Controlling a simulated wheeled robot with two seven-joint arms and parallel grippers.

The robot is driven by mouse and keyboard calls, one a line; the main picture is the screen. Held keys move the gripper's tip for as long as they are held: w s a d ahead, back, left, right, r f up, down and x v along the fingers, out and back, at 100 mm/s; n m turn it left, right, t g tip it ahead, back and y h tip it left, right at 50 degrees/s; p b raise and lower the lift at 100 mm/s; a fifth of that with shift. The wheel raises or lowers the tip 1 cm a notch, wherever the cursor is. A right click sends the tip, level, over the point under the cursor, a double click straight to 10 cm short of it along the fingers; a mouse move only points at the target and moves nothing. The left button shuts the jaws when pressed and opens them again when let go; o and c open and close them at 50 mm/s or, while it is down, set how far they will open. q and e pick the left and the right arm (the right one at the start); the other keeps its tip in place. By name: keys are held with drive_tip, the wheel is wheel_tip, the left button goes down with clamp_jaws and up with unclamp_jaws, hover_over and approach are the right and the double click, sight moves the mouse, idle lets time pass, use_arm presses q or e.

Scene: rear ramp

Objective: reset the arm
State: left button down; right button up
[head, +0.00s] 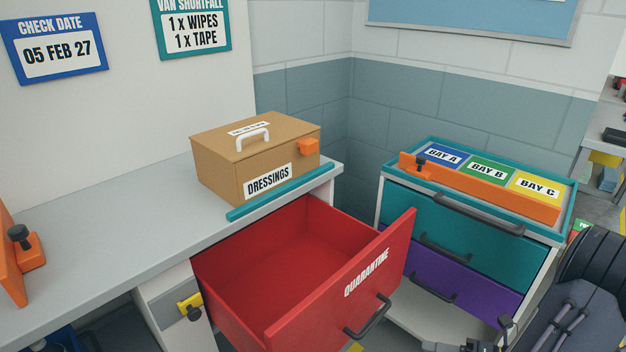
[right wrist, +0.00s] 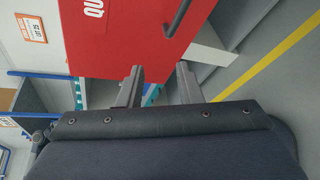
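My right arm (head: 590,290) shows as a dark shape at the lower right of the head view. In the right wrist view my right gripper (right wrist: 160,86) has its two grey fingers apart, with nothing between them. The red front of the QUARANTINE drawer (right wrist: 130,40) lies beyond the fingers there, with its dark handle near the top. In the head view the red drawer (head: 275,255) is pulled out, and the part of its inside that shows is empty. My left gripper is not in view.
A brown DRESSINGS box (head: 255,160) with a white handle stands on the grey counter (head: 110,235). A teal and purple drawer unit (head: 450,235) stands at the right, carrying a tray with BAY A, BAY B and BAY C labels. An orange block (head: 15,260) is at the left edge.

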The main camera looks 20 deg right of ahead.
drive_tip(key=s+a+r+m+g+h, duration=0.15)
drive_tip(key=a+r+m, duration=0.25)
drive_tip(key=a+m, duration=0.5)
drive_tip(key=a+r+m+g+h, duration=0.2)
drive_tip(key=a+r+m, duration=0.3)
drive_tip(key=m, duration=0.8)
drive_tip(key=s+a+r+m+g+h, duration=0.15)
drive_tip(key=a+r+m, duration=0.35)
drive_tip(key=m, duration=0.6)
wheel_tip(320, 180, up, 13)
drive_tip(key=a+n+p, duration=0.1)
drive_tip(key=p, duration=1.2)
drive_tip(key=shift+w+a+g+h+p, duration=0.15)
drive_tip(key=shift+w+g+h+p, duration=0.05)
drive_tip(key=shift+g+h+p, duration=0.2)
